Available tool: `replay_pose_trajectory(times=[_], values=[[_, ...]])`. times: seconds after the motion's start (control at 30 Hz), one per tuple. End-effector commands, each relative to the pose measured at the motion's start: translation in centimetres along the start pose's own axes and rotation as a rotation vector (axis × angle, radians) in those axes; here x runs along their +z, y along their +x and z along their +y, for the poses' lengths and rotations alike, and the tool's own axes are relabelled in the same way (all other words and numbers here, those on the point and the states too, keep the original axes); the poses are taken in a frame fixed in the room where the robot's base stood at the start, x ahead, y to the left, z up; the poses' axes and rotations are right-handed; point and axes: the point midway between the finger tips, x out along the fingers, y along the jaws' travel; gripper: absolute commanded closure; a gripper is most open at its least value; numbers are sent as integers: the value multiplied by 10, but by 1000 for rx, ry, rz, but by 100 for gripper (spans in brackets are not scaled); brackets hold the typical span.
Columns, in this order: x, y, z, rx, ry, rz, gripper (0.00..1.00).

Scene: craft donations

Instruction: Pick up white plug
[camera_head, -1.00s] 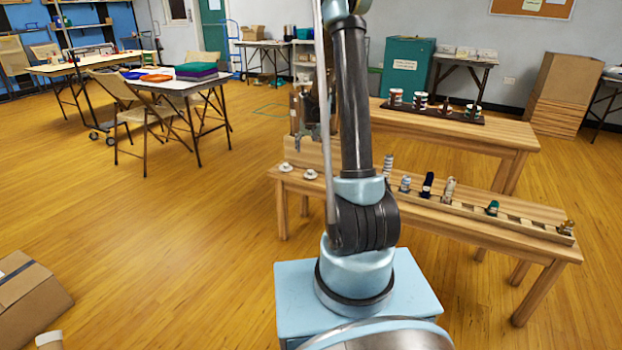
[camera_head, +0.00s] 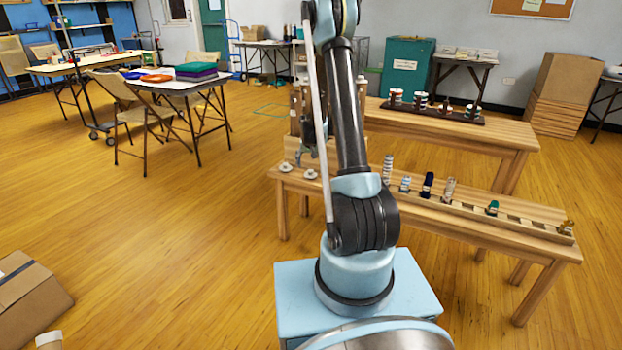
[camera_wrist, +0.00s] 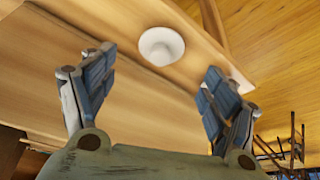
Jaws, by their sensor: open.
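Two small round white plugs sit at the left end of the front wooden bench in the head view, one farther left (camera_head: 285,167) and one to its right (camera_head: 310,174). In the wrist view, one white plug (camera_wrist: 161,46) shows whole, ahead of and between my fingers. Another white piece (camera_wrist: 234,84) is partly hidden behind the right finger. My gripper (camera_wrist: 160,66) is open with nothing between its pads. In the head view it hangs above the bench's left end, partly hidden by my arm.
The front bench (camera_head: 540,246) has a slotted rail with several spools, including a dark blue one (camera_head: 427,185) and a green one (camera_head: 492,208). A wooden table (camera_head: 500,133) behind holds a dark tray of jars. A cardboard box (camera_head: 30,295) lies on the floor at left.

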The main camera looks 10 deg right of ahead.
Motion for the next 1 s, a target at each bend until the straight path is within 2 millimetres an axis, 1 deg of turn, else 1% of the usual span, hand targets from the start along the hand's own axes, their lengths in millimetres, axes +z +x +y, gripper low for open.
replay_pose_trajectory(times=[0.1,0.2,0.47,0.8,1.0], values=[[0,15,0,0,0,0,21],[0,23,0,0,0,0,21],[0,34,0,0,0,0,21],[0,70,0,0,0,0,21],[0,81,0,0,0,0,21]])
